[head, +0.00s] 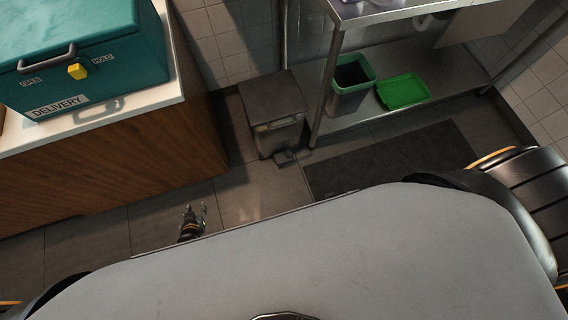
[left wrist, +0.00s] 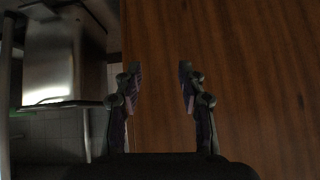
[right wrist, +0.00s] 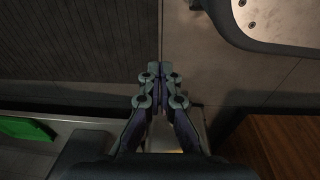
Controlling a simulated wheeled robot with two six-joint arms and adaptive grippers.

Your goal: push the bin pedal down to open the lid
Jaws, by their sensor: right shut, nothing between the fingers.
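The grey metal bin (head: 272,108) stands on the floor between the wooden counter and the steel shelf unit, and its lid looks closed. Its small pedal (head: 285,157) sticks out low at the front. My left gripper (head: 195,209) is beside the counter, well to the left of the pedal and apart from it. In the left wrist view its fingers (left wrist: 158,88) are apart with nothing between them. My right gripper (right wrist: 160,70) is shut and empty over the floor in the right wrist view. Its fingers and wrist largely cover the bin there, so I cannot tell whether they touch the pedal.
The wooden counter (head: 110,165) with a teal delivery box (head: 90,50) is at the left. The steel shelf unit (head: 375,116) at the right holds a green-rimmed container (head: 350,92) and a green lid (head: 403,91). A dark mat (head: 400,158) lies before it.

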